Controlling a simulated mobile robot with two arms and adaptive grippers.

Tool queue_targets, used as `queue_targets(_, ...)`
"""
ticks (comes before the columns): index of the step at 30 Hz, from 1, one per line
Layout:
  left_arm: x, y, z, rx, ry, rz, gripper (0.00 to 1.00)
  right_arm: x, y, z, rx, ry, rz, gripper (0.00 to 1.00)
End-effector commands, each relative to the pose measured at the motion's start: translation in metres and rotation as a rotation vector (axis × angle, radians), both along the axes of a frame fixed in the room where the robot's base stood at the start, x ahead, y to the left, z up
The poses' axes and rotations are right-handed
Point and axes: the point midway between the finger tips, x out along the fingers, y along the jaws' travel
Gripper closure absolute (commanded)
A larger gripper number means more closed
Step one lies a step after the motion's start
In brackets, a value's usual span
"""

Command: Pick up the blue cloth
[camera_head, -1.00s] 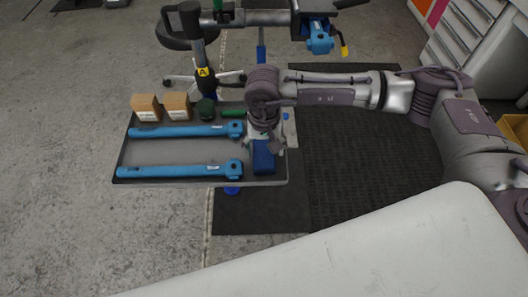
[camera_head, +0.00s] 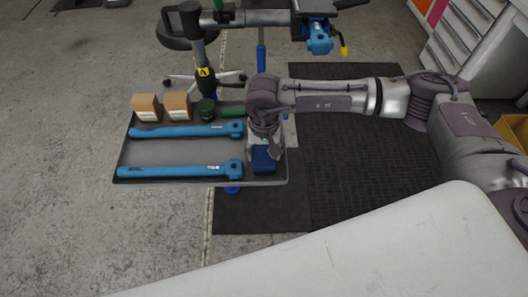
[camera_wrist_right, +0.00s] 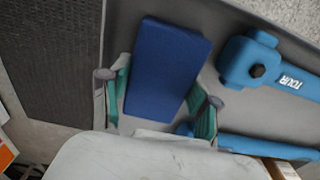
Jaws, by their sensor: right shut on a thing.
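The blue cloth (camera_head: 264,161), a folded dark blue block, is at the right end of the grey tray (camera_head: 208,183). My right gripper (camera_head: 265,149) reaches down over it and hides its far part. In the right wrist view, the cloth (camera_wrist_right: 166,65) lies between the two green-lined fingers of my right gripper (camera_wrist_right: 160,90), which is shut on it. The cloth appears to be still at tray level. My left gripper is not in view.
Two blue tools (camera_head: 180,171) (camera_head: 180,131) lie left of the cloth. Two small boxes (camera_head: 147,108) (camera_head: 177,106), a dark green round item (camera_head: 207,110) and a green item (camera_head: 232,112) are along the tray's back. A bike stand (camera_head: 205,75) rises behind.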

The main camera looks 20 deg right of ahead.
Motion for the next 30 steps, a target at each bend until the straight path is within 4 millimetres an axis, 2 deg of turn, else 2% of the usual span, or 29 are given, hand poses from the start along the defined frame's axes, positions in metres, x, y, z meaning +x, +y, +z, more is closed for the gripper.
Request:
queue_targets(5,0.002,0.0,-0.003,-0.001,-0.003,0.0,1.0,0.001,0.0,0.013,0.001,-0.002,0.001,0.73)
queue_targets(10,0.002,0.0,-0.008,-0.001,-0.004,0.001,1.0,0.001,0.0,0.04,0.0,-0.006,0.0,0.73)
queue_targets(21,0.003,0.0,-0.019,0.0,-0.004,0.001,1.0,-0.078,-0.022,0.087,0.001,-0.003,0.002,0.73)
queue_targets(25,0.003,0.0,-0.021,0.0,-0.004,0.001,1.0,-0.097,-0.027,0.099,0.0,-0.002,0.0,0.73)
queue_targets(30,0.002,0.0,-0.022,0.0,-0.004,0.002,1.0,-0.11,-0.03,0.107,0.0,-0.001,0.0,0.73)
